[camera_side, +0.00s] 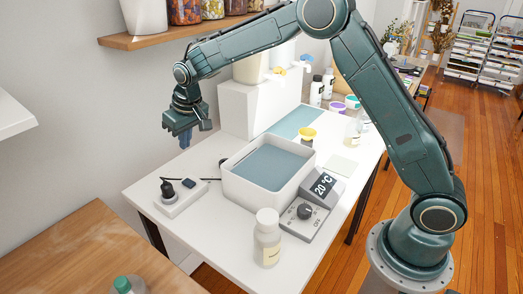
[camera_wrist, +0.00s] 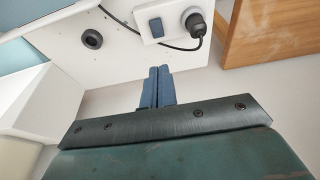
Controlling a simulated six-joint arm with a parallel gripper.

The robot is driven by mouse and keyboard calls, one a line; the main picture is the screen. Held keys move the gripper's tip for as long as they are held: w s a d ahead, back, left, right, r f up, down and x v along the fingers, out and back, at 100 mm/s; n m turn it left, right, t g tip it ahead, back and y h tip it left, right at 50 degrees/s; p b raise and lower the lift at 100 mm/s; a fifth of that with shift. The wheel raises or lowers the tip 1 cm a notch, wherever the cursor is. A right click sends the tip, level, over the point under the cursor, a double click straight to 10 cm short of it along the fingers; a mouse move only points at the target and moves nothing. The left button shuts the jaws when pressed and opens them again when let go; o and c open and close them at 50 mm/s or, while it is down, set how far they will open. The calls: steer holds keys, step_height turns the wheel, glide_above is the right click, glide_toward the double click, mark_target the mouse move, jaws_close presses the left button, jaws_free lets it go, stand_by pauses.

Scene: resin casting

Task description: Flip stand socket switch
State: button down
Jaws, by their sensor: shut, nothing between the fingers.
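The stand socket (camera_side: 181,199) is a white block on the left end of the white table. A black plug (camera_side: 167,190) sits in it, and a dark switch (camera_side: 188,183) is beside the plug. In the wrist view the socket (camera_wrist: 174,13) is at the top, with its dark blue switch (camera_wrist: 156,27) left of the plug (camera_wrist: 194,20). My gripper (camera_side: 185,139) hangs above and behind the socket near the wall, apart from it. In the wrist view its blue fingers (camera_wrist: 157,80) are together, empty, pointing toward the socket.
A white tub of blue-grey liquid (camera_side: 227,182) stands right of the socket, with a control box with a knob (camera_side: 304,215) and a bottle (camera_side: 267,240) nearby. A black cable (camera_wrist: 165,42) runs from the plug past a table grommet (camera_wrist: 92,39). A wooden table (camera_side: 85,255) adjoins at left.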

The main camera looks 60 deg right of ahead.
glide_above(190, 183)
steer(key=x, duration=0.3)
steer(key=s+x, duration=0.1)
steer(key=x, duration=0.3)
steer(key=s+x, duration=0.1)
steer(key=x, duration=0.2)
steer(key=shift+f, duration=1.65)
steer(key=shift+f, duration=0.25)
steer(key=shift+s, duration=0.85)
steer(key=shift+w+r, duration=0.1)
